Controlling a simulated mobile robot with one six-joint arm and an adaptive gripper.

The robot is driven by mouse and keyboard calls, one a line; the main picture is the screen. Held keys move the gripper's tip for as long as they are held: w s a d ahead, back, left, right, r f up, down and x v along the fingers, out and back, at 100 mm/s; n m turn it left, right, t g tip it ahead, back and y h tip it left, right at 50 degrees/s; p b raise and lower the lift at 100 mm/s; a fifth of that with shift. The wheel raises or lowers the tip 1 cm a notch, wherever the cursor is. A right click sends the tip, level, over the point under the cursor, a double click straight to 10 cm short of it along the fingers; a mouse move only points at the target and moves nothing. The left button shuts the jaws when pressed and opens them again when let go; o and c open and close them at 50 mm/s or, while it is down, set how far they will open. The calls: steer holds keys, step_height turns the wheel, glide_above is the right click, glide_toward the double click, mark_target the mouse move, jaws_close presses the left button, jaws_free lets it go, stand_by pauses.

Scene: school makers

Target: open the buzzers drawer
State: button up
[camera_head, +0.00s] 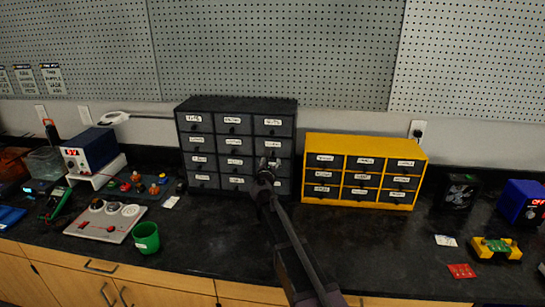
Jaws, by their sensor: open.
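A dark grey drawer cabinet (238,104) stands on the black bench, with rows of small drawers carrying white labels. A yellow cabinet (366,143) with dark labelled drawers stands to its right. The labels are too small to read, so I cannot tell which drawer is the buzzers drawer. All drawers in both cabinets look shut. My gripper (269,163) is open and empty in front of the grey cabinet's right column, around the third row from the top. It hides part of the drawers there. I cannot tell whether it touches a drawer front.
A green cup (146,237), a grey panel with round dials (106,221) and a blue power supply (90,149) stand on the left. A yellow-and-green device (496,249), a red card (462,271) and a blue box (521,202) are on the right. Bench (330,250) before the cabinets is mostly clear.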

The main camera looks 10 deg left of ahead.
mark_target(275, 140)
steer(key=shift+w, duration=2.45)
steer(key=shift+s, duration=0.1)
jaws_close()
